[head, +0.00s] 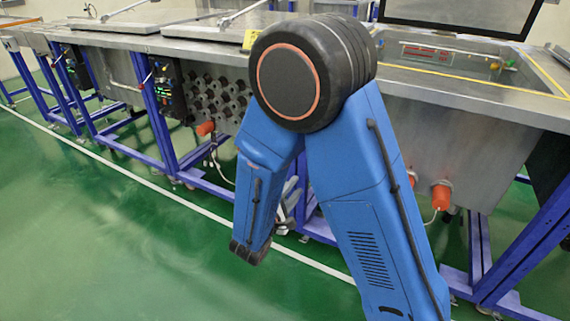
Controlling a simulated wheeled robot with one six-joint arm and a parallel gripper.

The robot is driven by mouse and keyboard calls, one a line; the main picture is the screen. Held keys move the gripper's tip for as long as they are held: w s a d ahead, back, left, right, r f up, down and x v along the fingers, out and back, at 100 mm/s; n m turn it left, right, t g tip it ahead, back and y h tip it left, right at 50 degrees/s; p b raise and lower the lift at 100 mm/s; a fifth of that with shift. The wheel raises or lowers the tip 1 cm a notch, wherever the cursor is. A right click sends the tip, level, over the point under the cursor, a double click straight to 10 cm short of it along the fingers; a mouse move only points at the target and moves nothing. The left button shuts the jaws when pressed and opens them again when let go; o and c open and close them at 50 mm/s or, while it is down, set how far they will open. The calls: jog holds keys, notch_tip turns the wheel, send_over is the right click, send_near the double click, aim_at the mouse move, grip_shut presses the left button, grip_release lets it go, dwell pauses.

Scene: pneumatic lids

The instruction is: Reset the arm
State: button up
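My blue arm (355,190) stands in front of the steel tanks, bent at a large black joint (290,82). One link slopes down to the lower right. The other hangs down to the left and ends in a dark joint (248,252). Some grey metal parts (290,205) show in the gap between the two links. They may belong to my gripper, but the links cover most of them. I cannot make out fingertips or anything held.
A steel tank (450,135) with an open top and a raised dark-framed lid (465,12) stands at right. Flat lids (125,22) lie on the bench at left. Orange plugs (441,195) stick out in front. Green floor (90,230) is clear at left.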

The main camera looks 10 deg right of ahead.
jog(key=s+d+r+m+g, duration=0.25)
jog(key=s+d+g, duration=0.2)
jog(key=d, duration=0.25)
jog(key=s+d+r+m+g+h, duration=0.1)
jog(key=s+d+r+m+g, duration=0.15)
jog(key=s+d+m, duration=0.35)
jog(key=s+d+r+m+g, duration=0.1)
jog(key=s+d+r+g, duration=0.1)
jog(key=s+d+g, duration=0.45)
jog(key=s+d+r+m+y, duration=0.2)
jog(key=s+d+m+y, duration=0.1)
jog(key=s+y, duration=0.25)
jog(key=s+a+r+m+t+y, duration=0.2)
jog(key=s+a+r+t+y, duration=0.2)
jog(key=s+a+r+y, duration=0.1)
jog(key=shift+s+a+r+m, duration=0.2)
jog(key=shift+s+a+m, duration=0.15)
jog(key=shift+s, duration=0.35)
jog(key=shift+y, duration=0.25)
